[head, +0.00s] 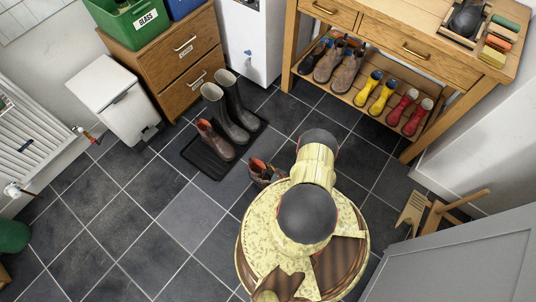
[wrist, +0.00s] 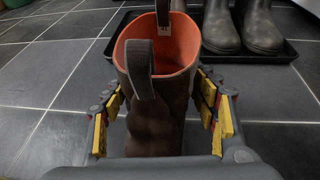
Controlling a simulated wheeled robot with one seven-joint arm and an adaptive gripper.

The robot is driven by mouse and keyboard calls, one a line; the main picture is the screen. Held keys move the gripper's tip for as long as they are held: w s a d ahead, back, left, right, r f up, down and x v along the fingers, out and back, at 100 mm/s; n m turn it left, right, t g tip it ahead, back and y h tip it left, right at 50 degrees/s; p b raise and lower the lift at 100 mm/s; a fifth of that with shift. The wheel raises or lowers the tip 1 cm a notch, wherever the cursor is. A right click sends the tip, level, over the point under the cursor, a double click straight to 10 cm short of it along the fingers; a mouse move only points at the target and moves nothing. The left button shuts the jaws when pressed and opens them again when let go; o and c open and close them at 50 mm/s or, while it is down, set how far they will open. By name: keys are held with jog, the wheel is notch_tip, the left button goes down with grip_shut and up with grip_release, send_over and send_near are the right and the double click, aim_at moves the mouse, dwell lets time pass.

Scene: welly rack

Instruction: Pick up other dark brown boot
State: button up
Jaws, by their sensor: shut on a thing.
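A dark brown boot (wrist: 155,105) with an orange lining and grey pull loops stands upright between the fingers of my gripper (wrist: 160,118) in the wrist view. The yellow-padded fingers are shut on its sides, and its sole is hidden. In the head view this boot (head: 261,172) shows beside my arm, which covers part of it and the gripper. I cannot tell whether it touches the floor. A matching dark brown boot (head: 213,140) stands at the near left of the black boot tray (head: 205,160).
Tall dark grey wellies (head: 233,100) stand on the tray, also seen in the wrist view (wrist: 262,28). A wooden bench (head: 372,108) holds brown, yellow and red boots. A white bin (head: 122,105) and drawers (head: 170,60) stand at the left. A wooden boot jack (head: 413,212) is at right. Tiles at left are clear.

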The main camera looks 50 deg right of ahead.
grip_shut()
jog(key=shift+r, duration=0.1)
dwell(0.4)
